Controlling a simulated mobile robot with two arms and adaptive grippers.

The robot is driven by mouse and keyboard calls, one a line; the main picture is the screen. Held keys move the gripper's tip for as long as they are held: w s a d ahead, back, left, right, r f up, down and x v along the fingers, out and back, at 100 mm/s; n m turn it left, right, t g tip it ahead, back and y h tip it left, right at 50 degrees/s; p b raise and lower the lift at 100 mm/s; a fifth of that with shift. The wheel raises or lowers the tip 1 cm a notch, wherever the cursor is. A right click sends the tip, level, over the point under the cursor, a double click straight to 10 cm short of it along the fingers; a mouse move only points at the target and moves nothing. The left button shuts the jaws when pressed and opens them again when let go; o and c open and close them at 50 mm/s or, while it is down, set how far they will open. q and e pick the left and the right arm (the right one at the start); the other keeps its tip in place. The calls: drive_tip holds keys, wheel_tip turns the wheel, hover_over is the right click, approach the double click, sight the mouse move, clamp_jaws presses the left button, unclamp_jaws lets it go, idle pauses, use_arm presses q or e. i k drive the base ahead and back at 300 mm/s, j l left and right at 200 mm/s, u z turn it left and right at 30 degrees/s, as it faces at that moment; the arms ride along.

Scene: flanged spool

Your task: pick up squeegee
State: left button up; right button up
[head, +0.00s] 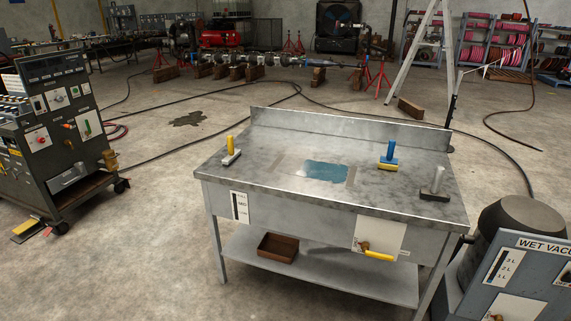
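Three small upright-handled tools stand on a grey metal workbench (262,173). One has a yellow handle and a pale grey foot (231,150), at the left end. One has a blue handle and a yellow foot (388,156), right of the middle. One has a grey handle and a dark, wide foot (436,187), near the right front corner. They are too small for me to tell for sure which is the squeegee. A blue wet-looking patch (326,171) lies on the middle of the bench top. Neither of my grippers shows in the head view.
The bench has a raised back edge and a lower shelf with a brown box (278,247). A wet vacuum (520,262) stands close at the right, a control cabinet (58,130) at the left. Black cables (210,137) cross the floor behind. The floor before the bench's left side is clear.

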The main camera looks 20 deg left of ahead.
sight(234, 155)
drive_tip(key=i+j+u, duration=0.15)
drive_tip(key=i, duration=0.45)
drive_tip(key=i+j+u, duration=0.2)
drive_tip(key=i, duration=0.4)
drive_tip(key=l, duration=0.1)
